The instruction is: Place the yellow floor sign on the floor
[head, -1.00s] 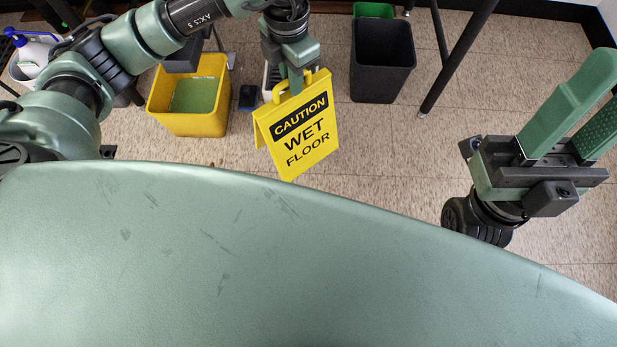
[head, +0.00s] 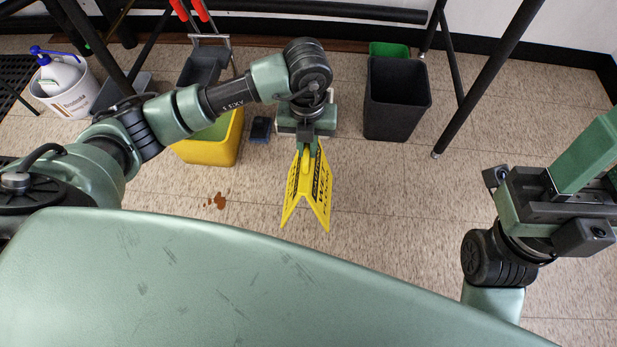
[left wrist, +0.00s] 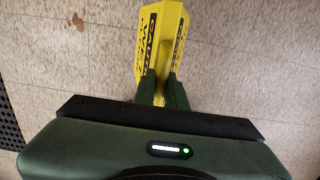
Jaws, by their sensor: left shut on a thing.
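The yellow floor sign (head: 320,190) reads as a caution wet-floor sign. It hangs upright below my left gripper (head: 308,145), its two panels spread like a tent and seen edge-on from above. My left gripper is shut on its top. In the left wrist view the sign (left wrist: 160,40) sticks out beyond the fingers (left wrist: 162,92) over the tiled floor. I cannot tell whether its lower edges touch the floor. My right gripper (head: 597,165) is at the right edge, partly cut off, its fingers apart with nothing seen between them.
A brown spill (head: 218,201) lies on the floor left of the sign. A yellow mop bucket (head: 215,150) stands behind the spill, a dark bin (head: 396,100) behind the sign to the right. A white bucket (head: 72,98) is far left. Floor right of the sign is clear.

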